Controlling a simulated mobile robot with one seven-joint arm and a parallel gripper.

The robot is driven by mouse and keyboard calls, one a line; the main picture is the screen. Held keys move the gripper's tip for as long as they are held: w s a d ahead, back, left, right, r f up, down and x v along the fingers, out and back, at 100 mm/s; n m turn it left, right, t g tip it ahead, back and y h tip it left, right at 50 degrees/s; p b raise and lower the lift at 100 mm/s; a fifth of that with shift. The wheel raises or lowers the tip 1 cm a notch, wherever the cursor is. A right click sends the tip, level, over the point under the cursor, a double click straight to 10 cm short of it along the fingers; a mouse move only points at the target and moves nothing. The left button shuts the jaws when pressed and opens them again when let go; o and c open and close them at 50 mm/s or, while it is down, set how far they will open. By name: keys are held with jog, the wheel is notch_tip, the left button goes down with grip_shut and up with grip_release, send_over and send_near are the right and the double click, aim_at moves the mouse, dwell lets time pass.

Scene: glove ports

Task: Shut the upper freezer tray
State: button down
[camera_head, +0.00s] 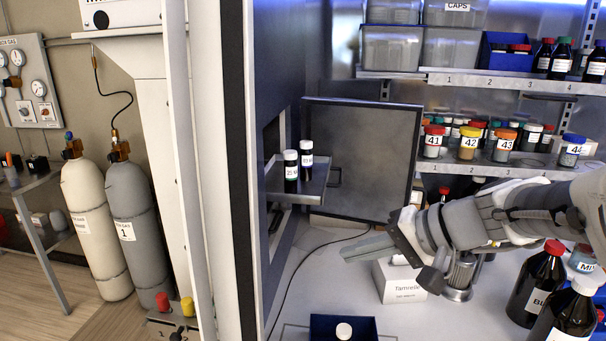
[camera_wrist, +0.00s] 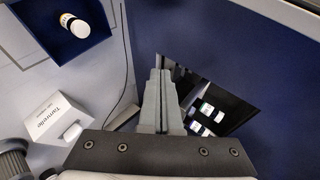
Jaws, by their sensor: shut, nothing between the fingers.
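The extended tray (camera_head: 314,188) sticks out of an opening in the dark blue left wall (camera_head: 285,90). Two dark vials with white caps (camera_head: 291,172) stand upright on it. A small handle shows at its right end. A grey door panel (camera_head: 365,150) stands open behind it. My gripper (camera_head: 346,256) is shut and empty, below and to the right of the tray, apart from it. In the wrist view the shut fingers (camera_wrist: 161,76) point toward the blue wall, and a dark opening with white-capped vials (camera_wrist: 206,109) lies to their right. The tray's inner end is hidden.
A white box labelled Tamrelle (camera_head: 398,284) stands under my gripper. A blue bin (camera_head: 320,327) holding a white-capped bottle sits at the front. Large dark bottles (camera_head: 538,283) stand at the right near my arm. Shelves (camera_head: 500,80) with jars line the back.

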jog(key=w+d+r+m+t+p, duration=0.1)
jog(key=w+d+r+m+t, duration=0.2)
jog(key=w+d, duration=0.4)
jog(key=w+d+r+m+t+p, duration=0.1)
jog(key=w+d+r+m+t, duration=0.1)
jog(key=w+d+t, duration=0.35)
jog(key=w+a+f+g+p, duration=0.1)
jog(key=w+a+f+p, duration=0.1)
jog(key=w+a, duration=0.6)
jog(key=shift+w+a+f+p, duration=0.2)
jog(key=shift+w+f+p, duration=0.15)
jog(key=shift+w+p, duration=0.55)
jog(key=shift+w+a+b, duration=0.1)
jog(key=shift+w+b, duration=0.1)
jog(key=shift+b, duration=0.15)
